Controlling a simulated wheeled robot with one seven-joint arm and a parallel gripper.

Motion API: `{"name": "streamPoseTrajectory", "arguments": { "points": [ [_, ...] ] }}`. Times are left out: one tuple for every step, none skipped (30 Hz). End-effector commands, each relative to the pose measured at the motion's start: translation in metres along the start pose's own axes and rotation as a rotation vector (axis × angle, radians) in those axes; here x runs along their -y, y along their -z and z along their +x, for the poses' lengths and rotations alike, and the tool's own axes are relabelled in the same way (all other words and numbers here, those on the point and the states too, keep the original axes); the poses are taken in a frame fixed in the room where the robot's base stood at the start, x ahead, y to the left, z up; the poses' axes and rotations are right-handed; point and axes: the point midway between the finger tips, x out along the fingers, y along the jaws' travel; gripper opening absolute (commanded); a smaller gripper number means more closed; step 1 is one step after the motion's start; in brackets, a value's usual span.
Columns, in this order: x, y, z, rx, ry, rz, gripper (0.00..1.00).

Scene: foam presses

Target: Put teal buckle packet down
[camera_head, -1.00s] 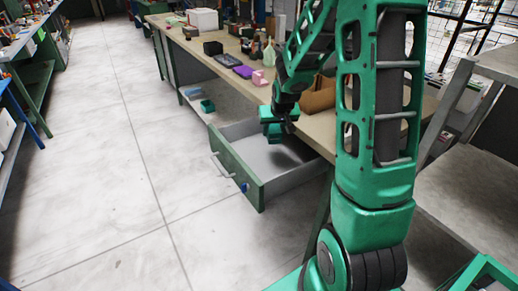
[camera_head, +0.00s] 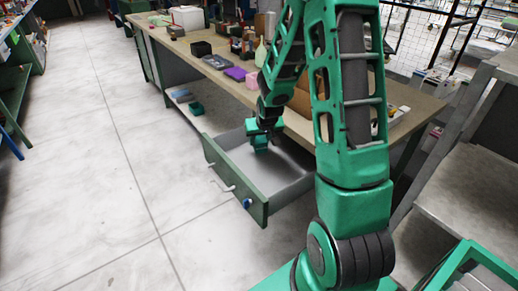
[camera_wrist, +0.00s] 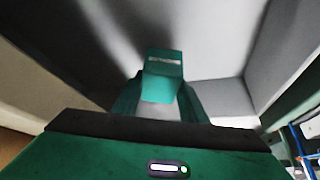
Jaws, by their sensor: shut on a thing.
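The teal buckle packet (camera_wrist: 163,75) is held between my gripper's fingers in the wrist view, with a pale strip near its far edge. My gripper (camera_head: 260,136) is shut on the packet and points down inside the open drawer (camera_head: 225,175). In the head view the packet shows as a small teal shape (camera_head: 259,143) below my gripper. The drawer's grey floor looks bare around it. Whether the packet touches the floor I cannot tell.
The drawer is pulled out from under the long workbench (camera_head: 398,128). A purple item (camera_head: 235,73), a pink item (camera_head: 252,80) and a black box (camera_head: 201,48) stand on the bench. A teal bin (camera_head: 196,108) sits on the lower shelf. The floor at left is clear.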

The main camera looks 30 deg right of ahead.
Motion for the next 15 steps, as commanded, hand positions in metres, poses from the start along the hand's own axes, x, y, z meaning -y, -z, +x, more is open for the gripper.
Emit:
{"name": "streamPoseTrajectory", "arguments": {
  "points": [
    [0.000, -0.005, 0.007, 0.004, 0.001, 0.000, 0.09],
    [0.001, -0.008, 0.011, 0.005, 0.001, 0.000, 0.09],
    [0.001, -0.011, 0.016, 0.005, 0.001, -0.001, 0.09],
    [0.001, -0.013, 0.019, 0.005, 0.001, -0.001, 0.09],
    [0.001, -0.014, 0.022, 0.005, 0.001, -0.001, 0.09],
    [0.001, -0.016, 0.026, 0.004, 0.001, -0.001, 0.09],
    [0.001, -0.017, 0.028, 0.003, 0.001, -0.001, 0.09],
    [0.001, -0.018, 0.030, 0.003, 0.001, -0.001, 0.09],
    [0.001, -0.019, 0.031, 0.002, 0.001, -0.001, 0.09],
    [0.001, -0.019, 0.031, 0.001, 0.001, -0.001, 0.09],
    [0.001, -0.019, 0.032, 0.001, 0.001, -0.001, 0.09],
    [0.001, -0.019, 0.031, 0.000, 0.001, -0.001, 0.09],
    [0.001, -0.019, 0.031, 0.000, 0.001, -0.001, 0.09],
    [0.001, -0.019, 0.031, 0.000, 0.001, -0.001, 0.09],
    [0.001, -0.019, 0.031, 0.000, 0.001, -0.001, 0.09]
  ]
}}
